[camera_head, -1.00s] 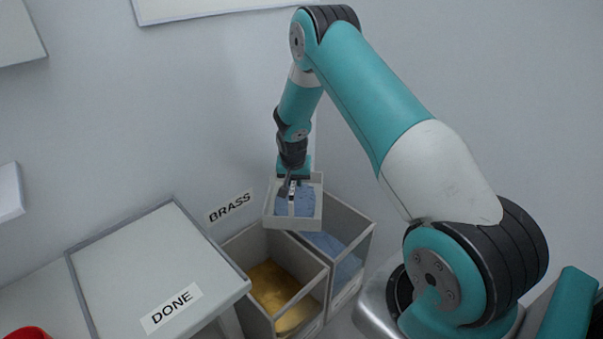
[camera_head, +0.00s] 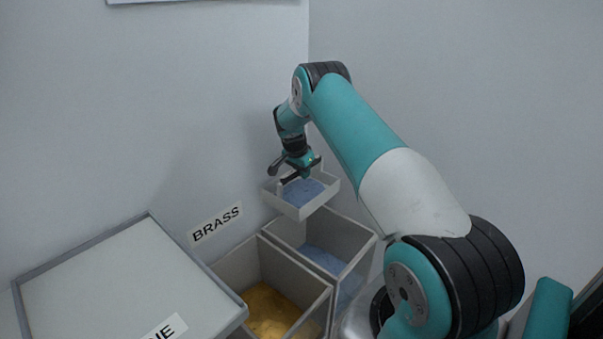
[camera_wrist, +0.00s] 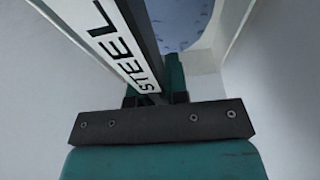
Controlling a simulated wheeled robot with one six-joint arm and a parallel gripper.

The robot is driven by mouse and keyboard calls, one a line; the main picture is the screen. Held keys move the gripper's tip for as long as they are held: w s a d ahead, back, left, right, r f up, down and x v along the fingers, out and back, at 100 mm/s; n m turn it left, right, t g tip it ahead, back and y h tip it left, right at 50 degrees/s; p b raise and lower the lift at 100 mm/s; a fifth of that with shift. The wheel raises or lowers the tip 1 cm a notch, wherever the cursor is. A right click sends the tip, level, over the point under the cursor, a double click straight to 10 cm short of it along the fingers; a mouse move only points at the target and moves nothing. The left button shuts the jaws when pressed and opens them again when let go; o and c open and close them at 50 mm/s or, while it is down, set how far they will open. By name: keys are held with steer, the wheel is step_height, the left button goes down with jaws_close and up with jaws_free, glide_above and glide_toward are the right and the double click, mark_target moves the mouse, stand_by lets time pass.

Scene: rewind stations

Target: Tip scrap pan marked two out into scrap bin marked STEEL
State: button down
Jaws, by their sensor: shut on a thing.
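A light grey scrap pan (camera_head: 298,211) with blue scrap (camera_head: 301,191) inside hangs above the back of the right-hand bin in the head view. It looks near level. My gripper (camera_head: 290,177) is shut on the pan at its back left side. No mark on the pan shows. The right-hand bin (camera_head: 346,232) is grey, with blue scrap on its floor (camera_head: 324,259). In the wrist view a STEEL label (camera_wrist: 118,55) runs along the upper left, and blue material (camera_wrist: 180,22) shows at the top; I cannot tell whether it lies in pan or bin.
A second bin (camera_head: 238,262) with gold scrap (camera_head: 268,310) stands left of the blue-scrap bin, below a BRASS wall label (camera_head: 215,223). The wall is close behind the pan.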

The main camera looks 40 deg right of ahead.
mark_target(325, 192)
steer(key=s+f+m+t+b, duration=0.1)
steer(key=s+t+b, duration=0.3)
steer(key=b, duration=0.6)
steer(key=s+f+m+t+b, duration=0.1)
steer(key=s+t+b, duration=0.3)
steer(key=b, duration=0.6)
steer(key=s+d+f+m+t+b, duration=0.1)
steer(key=s+f+t+b, duration=0.1)
steer(key=t+b, duration=0.5)
steer(key=shift+s+f+t+b, duration=0.3)
steer(key=shift+s+b, duration=0.6)
steer(key=shift+b, duration=1.45)
steer(key=shift+s+b, duration=0.2)
steer(key=shift+b, duration=0.35)
steer(key=shift+s, duration=0.1)
